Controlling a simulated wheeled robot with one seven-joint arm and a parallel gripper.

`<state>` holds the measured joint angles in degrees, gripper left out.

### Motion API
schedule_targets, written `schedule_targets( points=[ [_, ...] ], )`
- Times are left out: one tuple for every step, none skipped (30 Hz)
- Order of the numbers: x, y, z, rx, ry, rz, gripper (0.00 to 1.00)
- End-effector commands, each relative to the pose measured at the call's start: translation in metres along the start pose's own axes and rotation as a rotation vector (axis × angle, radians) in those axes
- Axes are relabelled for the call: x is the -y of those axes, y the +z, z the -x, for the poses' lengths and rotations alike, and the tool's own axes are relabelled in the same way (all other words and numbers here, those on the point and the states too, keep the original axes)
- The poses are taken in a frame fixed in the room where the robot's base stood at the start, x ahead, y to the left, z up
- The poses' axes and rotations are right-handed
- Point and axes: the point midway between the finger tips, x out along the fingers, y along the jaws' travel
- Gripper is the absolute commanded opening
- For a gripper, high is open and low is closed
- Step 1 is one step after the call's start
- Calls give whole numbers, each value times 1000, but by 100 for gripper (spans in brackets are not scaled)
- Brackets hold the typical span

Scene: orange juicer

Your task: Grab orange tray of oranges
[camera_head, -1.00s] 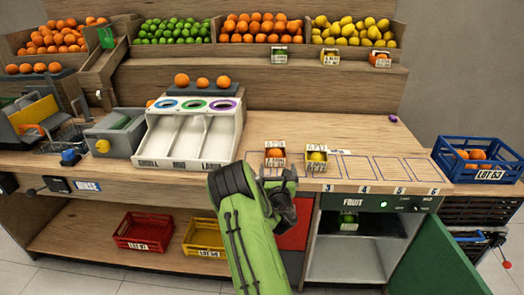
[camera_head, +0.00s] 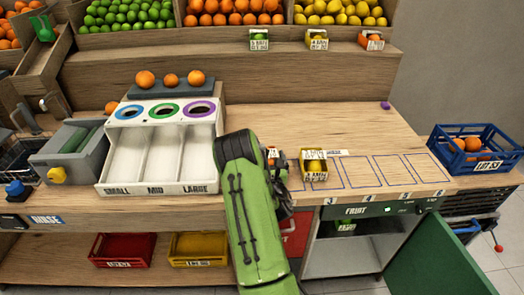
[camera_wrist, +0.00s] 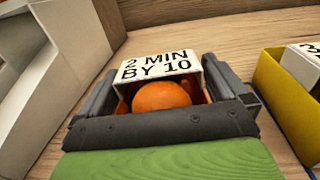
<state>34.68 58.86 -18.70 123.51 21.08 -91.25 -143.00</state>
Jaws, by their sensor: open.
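A small orange tray (camera_wrist: 122,108) holding an orange (camera_wrist: 161,97) shows in the wrist view, with a white card (camera_wrist: 158,66) reading "2 MIN BY 10" at its far side. My gripper (camera_wrist: 160,76) is open, with one finger on each side of the tray. Whether the fingers touch it I cannot tell. The palm hides the tray's near side. In the head view my green arm and gripper (camera_head: 281,172) cover most of the tray, and only a bit of the orange and the card (camera_head: 272,155) shows.
A yellow tray (camera_head: 314,172) with a lemon and card stands close on the right; its edge shows in the wrist view (camera_wrist: 268,80). The white SMALL/MID/LARGE sorter (camera_head: 160,150) stands to the left. The outlined counter spaces (camera_head: 395,170) at right are empty.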

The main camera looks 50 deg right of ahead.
Motion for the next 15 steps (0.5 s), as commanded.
schedule_targets(
  points=[
    [0, 0, 0, -1, 0, -1, 100],
    [0, -1, 0, 0, 1, -1, 100],
    [0, -1, 0, 0, 1, -1, 100],
    [0, -1, 0, 0, 1, -1, 100],
    [0, -1, 0, 0, 1, -1, 100],
    [0, -1, 0, 0, 1, -1, 97],
    [0, -1, 0, 0, 1, -1, 92],
    [0, -1, 0, 0, 1, -1, 88],
    [0, -1, 0, 0, 1, -1, 82],
    [0, -1, 0, 0, 1, -1, 77],
    [0, -1, 0, 0, 1, -1, 72],
    [0, -1, 0, 0, 1, -1, 66],
    [0, -1, 0, -1, 1, -1, 62],
    [0, -1, 0, -1, 1, -1, 57],
    [0, -1, 0, -1, 1, -1, 52]
  ],
)
